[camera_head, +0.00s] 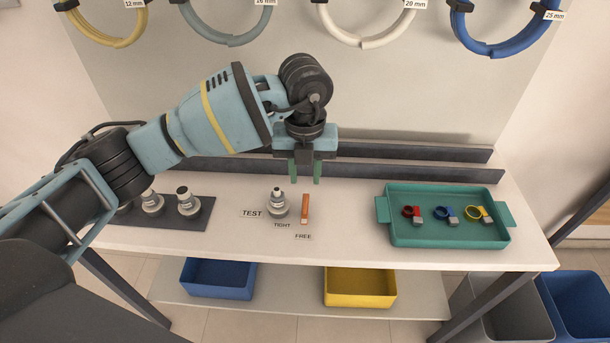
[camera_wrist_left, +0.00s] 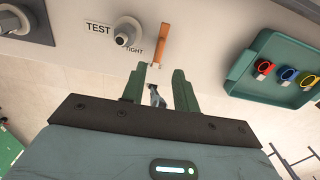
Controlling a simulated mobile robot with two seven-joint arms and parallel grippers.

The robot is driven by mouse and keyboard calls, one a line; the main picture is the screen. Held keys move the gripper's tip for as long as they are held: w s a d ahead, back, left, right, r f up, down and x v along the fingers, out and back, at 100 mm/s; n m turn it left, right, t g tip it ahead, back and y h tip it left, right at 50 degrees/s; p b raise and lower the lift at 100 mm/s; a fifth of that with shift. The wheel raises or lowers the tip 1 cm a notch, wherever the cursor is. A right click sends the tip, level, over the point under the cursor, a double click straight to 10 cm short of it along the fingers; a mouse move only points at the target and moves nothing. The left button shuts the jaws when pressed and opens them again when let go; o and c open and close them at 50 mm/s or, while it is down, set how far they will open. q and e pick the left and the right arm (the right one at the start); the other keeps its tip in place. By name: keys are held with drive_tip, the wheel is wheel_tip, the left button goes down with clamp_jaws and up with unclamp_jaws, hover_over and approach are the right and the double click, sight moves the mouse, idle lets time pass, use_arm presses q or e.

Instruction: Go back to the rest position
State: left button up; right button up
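My left gripper (camera_head: 304,172) hangs above the table near its middle, with its two green fingers apart and nothing seen between them. In the left wrist view the fingers (camera_wrist_left: 160,80) also stand apart, with a small dark grey part between their bases. A grey metal fitting (camera_head: 277,204) stands upright on the table by the TEST and TIGHT labels, below and left of the gripper. An orange-handled lever (camera_head: 305,208) is just right of the fitting, above the FREE label. The fingers touch neither of them. My right gripper is not in view.
A teal tray (camera_head: 400,238) on the right holds red, blue and yellow clamps. A dark plate (camera_head: 200,217) with several fittings lies at left. Dark rails (camera_head: 400,172) run along the back. Coloured hose loops hang above. Blue (camera_head: 218,290) and yellow (camera_head: 360,299) bins sit on the lower shelf.

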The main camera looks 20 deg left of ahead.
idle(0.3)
